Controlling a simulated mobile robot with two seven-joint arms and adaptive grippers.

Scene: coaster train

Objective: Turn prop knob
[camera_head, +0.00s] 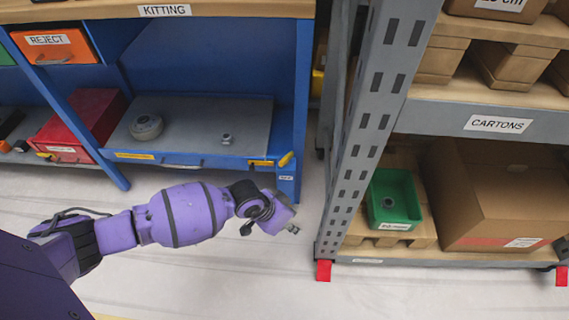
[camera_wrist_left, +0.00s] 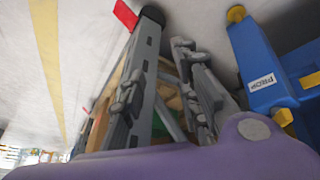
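The prop knob (camera_head: 286,159) is a yellow handle on the front post of the blue kitting bench, just above a small PROP label (camera_head: 286,178). In the left wrist view the PROP label (camera_wrist_left: 262,82) is readable, with a yellow knob (camera_wrist_left: 283,117) beside it on the blue post. My left gripper (camera_head: 270,230) is below and in front of the post, apart from the knob. In the wrist view its two fingers (camera_wrist_left: 165,85) stand apart with nothing held between them. My right gripper is not in view.
The kitting bench shelf (camera_head: 195,125) holds a round grey part (camera_head: 146,126) and a small metal part (camera_head: 227,139). A red bin (camera_head: 85,122) sits left. A grey rack upright (camera_head: 370,110) stands close right, with a green bin (camera_head: 394,195) and carton (camera_head: 490,190). Floor in front is clear.

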